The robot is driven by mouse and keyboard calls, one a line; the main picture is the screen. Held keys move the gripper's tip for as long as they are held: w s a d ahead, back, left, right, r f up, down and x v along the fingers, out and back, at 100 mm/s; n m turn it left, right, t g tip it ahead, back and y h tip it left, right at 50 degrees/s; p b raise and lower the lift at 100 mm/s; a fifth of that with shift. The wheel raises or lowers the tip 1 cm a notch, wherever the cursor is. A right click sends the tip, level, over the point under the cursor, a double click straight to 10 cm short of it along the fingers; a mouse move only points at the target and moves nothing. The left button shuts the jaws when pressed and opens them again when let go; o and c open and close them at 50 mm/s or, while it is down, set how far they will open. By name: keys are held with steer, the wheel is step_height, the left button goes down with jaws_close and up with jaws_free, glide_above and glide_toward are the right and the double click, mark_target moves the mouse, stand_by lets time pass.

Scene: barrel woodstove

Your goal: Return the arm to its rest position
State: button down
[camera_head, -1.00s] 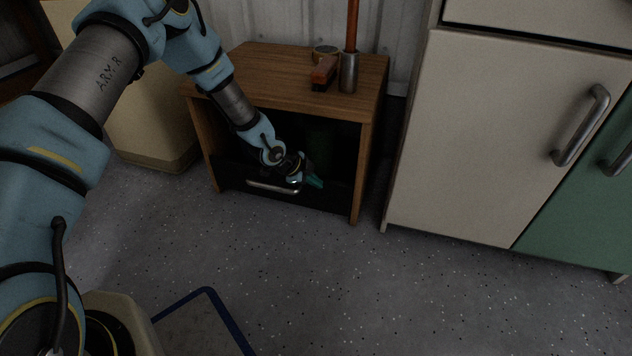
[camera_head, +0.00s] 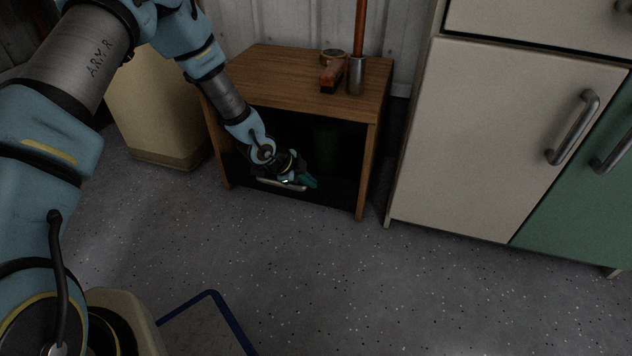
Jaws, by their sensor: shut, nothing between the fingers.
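My arm reaches in from the left, blue and grey, bent down toward a small wooden cabinet (camera_head: 280,94).
A cream cabinet (camera_head: 500,130) stands at right, a cream bin (camera_head: 150,115) behind my arm. The speckled floor (camera_head: 400,290) in front is clear.

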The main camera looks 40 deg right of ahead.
steer(key=w+a+r+n+t+y+p, duration=0.1)
steer(key=w+a+r+n, duration=0.3)
steer(key=a+r, duration=0.3)
steer(key=w+a+r+n+t+y+p, duration=0.15)
steer(key=w+a+r+n, duration=0.3)
steer(key=a, duration=0.55)
steer(key=w+a+r+n+t+y, duration=0.1)
steer(key=w+a+r+n+y, duration=0.2)
steer(key=a+r, duration=0.4)
steer(key=s+a+r+n+y+p, duration=0.1)
steer(key=s+a+r+n, duration=0.35)
steer(key=a, duration=0.35)
steer(key=s+a+r+n+g, duration=0.1)
steer(key=s+a+r+n, duration=0.25)
steer(key=a+n, duration=0.35)
steer(key=s+a+r+n+y+p, duration=0.1)
steer(key=s+a+r+n, duration=0.3)
steer(key=a, duration=0.5)
step_height(320, 180, up, 38)
steer(key=w+p, duration=0.1)
steer(key=p, duration=3.6)
steer(key=shift+w+r, duration=0.2)
steer(key=shift+w, duration=0.2)
steer(key=shift+d, duration=0.1)
